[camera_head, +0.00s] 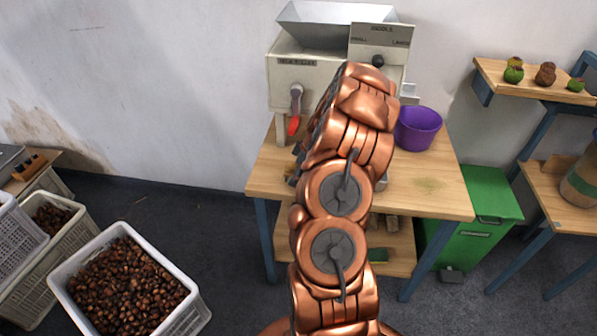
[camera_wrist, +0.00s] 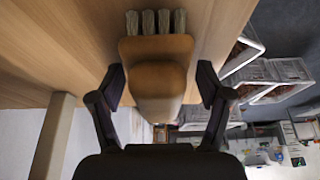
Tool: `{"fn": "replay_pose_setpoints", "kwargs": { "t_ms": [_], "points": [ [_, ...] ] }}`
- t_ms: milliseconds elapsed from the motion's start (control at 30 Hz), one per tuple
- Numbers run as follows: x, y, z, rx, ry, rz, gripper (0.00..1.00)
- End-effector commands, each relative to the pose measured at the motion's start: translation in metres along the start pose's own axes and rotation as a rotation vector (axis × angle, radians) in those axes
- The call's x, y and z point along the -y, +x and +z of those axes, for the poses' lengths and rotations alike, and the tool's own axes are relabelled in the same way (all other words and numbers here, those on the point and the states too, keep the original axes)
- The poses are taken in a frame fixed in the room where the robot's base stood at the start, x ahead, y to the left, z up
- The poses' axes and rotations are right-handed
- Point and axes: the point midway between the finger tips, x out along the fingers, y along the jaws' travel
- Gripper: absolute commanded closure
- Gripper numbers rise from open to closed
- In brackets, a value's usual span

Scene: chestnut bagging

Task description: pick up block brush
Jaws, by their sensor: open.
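In the wrist view, the block brush (camera_wrist: 157,82) shows a wooden body with a wider block and several pale bristle tufts at its far end. My gripper (camera_wrist: 160,76) is open, with one dark finger on each side of the brush body. Small gaps seem to show between the fingers and the wood; contact cannot be told clearly. The brush is close to the wooden table surface. In the head view, my arm reaches over the worktable (camera_head: 435,195) and hides the brush and most of the gripper.
A grey machine (camera_head: 290,85) with a red-tipped lever stands at the table's back. A purple bowl (camera_head: 418,128) sits to the right of my arm. A green bin (camera_head: 490,195) stands right of the table. Crates of chestnuts (camera_head: 190,310) stand on the floor at left.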

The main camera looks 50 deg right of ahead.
Motion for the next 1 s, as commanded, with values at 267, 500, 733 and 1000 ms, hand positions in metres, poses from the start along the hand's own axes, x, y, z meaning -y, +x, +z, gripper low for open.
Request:
{"fn": "replay_pose_setpoints", "kwargs": {
  "t_ms": [267, 500, 733, 1000],
  "points": [
    [-0.0003, -0.0004, -0.0001, 0.000, 0.000, 0.001, 0.40],
    [-0.0004, -0.0005, -0.0001, 0.000, 0.000, 0.001, 0.65],
    [-0.0004, -0.0006, -0.0002, -0.001, 0.000, 0.001, 0.89],
    [-0.0005, -0.0009, -0.0003, -0.001, 0.000, 0.002, 0.92]
  ]
}}
